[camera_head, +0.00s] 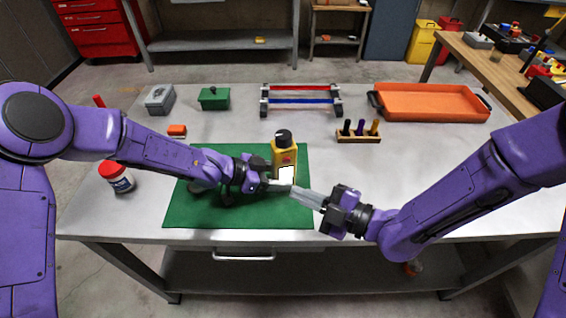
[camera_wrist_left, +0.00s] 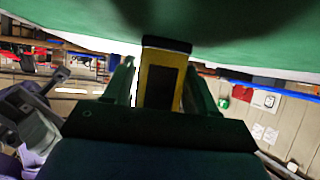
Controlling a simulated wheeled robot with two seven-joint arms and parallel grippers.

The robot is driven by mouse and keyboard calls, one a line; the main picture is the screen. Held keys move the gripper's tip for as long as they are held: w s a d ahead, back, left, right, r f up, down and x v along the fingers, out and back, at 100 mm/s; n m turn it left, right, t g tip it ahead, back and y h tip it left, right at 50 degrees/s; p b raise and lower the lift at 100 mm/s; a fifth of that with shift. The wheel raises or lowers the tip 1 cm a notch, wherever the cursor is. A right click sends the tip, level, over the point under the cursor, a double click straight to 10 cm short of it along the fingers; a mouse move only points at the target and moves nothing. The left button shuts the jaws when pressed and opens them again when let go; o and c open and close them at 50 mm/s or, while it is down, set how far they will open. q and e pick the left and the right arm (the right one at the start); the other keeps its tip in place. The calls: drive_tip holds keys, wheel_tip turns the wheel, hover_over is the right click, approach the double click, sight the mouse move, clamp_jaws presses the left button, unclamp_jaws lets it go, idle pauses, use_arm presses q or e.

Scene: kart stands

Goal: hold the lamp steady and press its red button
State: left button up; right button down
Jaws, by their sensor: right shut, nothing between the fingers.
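The lamp (camera_head: 284,153) is a yellow block with a black top and a white panel low on its front. It stands upright on the green mat (camera_head: 200,212). A small red mark shows on its yellow face; I cannot tell if this is the button. My left gripper (camera_head: 279,186) is at the lamp's lower part. In the left wrist view its fingers (camera_wrist_left: 160,85) lie along both sides of the yellow lamp body (camera_wrist_left: 153,58) and appear closed on it. My right gripper (camera_head: 301,193) is shut and empty, its fingertips just in front of the lamp's base.
Behind are an orange block (camera_head: 177,130), a grey box (camera_head: 159,100), a green box (camera_head: 214,98), a rack (camera_head: 301,99), a peg holder (camera_head: 357,138) and an orange tray (camera_head: 430,104). The table's right side is clear.

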use_arm(q)
drive_tip(key=o, duration=0.3)
